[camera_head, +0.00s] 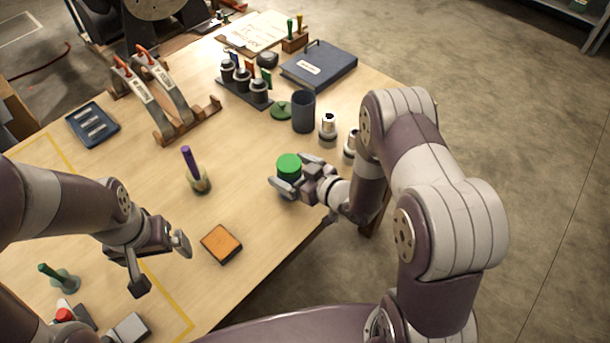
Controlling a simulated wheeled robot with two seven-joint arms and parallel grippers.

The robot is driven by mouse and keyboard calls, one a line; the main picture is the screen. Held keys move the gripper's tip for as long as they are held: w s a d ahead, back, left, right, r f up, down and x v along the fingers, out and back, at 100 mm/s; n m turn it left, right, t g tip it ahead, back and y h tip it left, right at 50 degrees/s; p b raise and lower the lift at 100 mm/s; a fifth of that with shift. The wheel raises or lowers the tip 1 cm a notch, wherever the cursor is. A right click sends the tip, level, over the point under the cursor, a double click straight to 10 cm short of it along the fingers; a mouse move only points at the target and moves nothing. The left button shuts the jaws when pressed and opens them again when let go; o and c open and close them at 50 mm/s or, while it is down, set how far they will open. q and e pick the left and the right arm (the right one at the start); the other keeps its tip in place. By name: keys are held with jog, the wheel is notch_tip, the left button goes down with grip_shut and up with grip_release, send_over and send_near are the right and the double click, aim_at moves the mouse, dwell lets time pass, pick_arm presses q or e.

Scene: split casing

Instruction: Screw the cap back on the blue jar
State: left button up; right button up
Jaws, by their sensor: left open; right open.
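A dark slate-blue cylinder (303,114), the only jar-like blue thing I see, stands upright with a dark top near the table's right edge. A flat green disc (281,110) lies on the table just left of it. A bright green cylinder (289,165) stands upright nearer to me, its lower part partly hidden by my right gripper (291,183). That gripper is open, right at the green cylinder; I cannot tell whether it touches it. My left gripper (160,265) is open and empty over the left front of the table, far from all of these.
White-and-black small containers (328,125) stand right of the blue cylinder. Behind are a rack of dark-capped bottles (259,91) and a blue binder (320,65). A purple-handled tool stands in a holder (199,181). An orange-topped block (221,243) lies between my grippers. The table's middle is fairly clear.

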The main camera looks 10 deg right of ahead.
jog(key=b+v, duration=0.1)
jog(key=v, duration=1)
jog(key=shift+s, duration=0.2)
jog(key=shift+d, duration=0.1)
jog(key=d+m+g+h, duration=0.3)
jog(key=d+g+h, duration=0.2)
jog(key=h, duration=0.2)
jog(key=s+a+r+m+g, duration=0.1)
jog(key=s+r+g, duration=0.1)
jog(key=s, duration=0.3)
jog(key=s+a+r+m+g+h, duration=0.1)
jog(key=s+a+r+m+g, duration=0.1)
jog(key=s+r+g, duration=0.1)
jog(key=shift+s+g, duration=0.4)
jog(key=shift+s, duration=0.5)
jog(key=shift+a, duration=0.1)
